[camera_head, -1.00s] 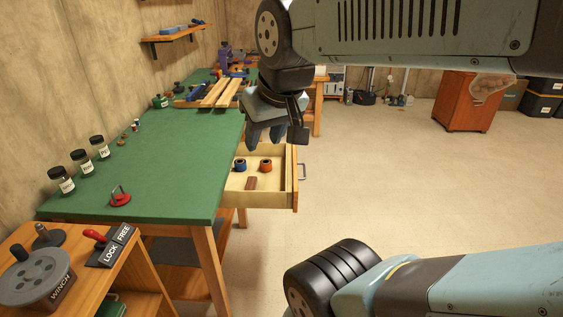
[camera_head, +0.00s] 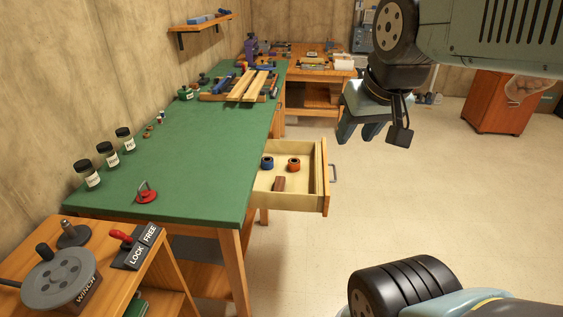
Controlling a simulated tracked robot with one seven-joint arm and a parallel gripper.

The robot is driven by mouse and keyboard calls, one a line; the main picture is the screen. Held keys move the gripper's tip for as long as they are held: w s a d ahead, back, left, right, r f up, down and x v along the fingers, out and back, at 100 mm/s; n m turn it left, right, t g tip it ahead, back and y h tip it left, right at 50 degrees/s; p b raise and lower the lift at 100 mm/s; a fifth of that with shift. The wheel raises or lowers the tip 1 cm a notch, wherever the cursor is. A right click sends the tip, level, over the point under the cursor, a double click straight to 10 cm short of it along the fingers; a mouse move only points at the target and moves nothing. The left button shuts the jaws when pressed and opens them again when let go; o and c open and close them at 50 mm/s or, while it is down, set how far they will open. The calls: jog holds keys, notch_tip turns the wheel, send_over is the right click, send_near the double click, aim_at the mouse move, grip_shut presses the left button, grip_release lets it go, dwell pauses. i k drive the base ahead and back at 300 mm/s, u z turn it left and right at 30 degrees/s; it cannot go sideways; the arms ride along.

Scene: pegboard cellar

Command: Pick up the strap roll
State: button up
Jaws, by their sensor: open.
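The open wooden drawer (camera_head: 316,192) sticks out from under the green workbench (camera_head: 190,158). In it lie a small blue roll (camera_head: 267,163), a small orange roll (camera_head: 293,164) and a brown block (camera_head: 279,184). I cannot tell which of the two rolls is the strap roll. My gripper (camera_head: 358,134) is open and empty, pointing down. In the picture it hangs to the right of the drawer and higher, apart from both rolls.
Jars (camera_head: 108,155) and a red-handled tool (camera_head: 146,193) stand on the bench. Wooden boards (camera_head: 250,87) lie at its far end. A winch (camera_head: 58,278) with a lock lever is at front left. The floor right of the drawer is clear.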

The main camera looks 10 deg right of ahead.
aim_at(294, 164)
jog(key=z, duration=0.4)
jog(key=i, duration=1)
jog(key=u, duration=0.4)
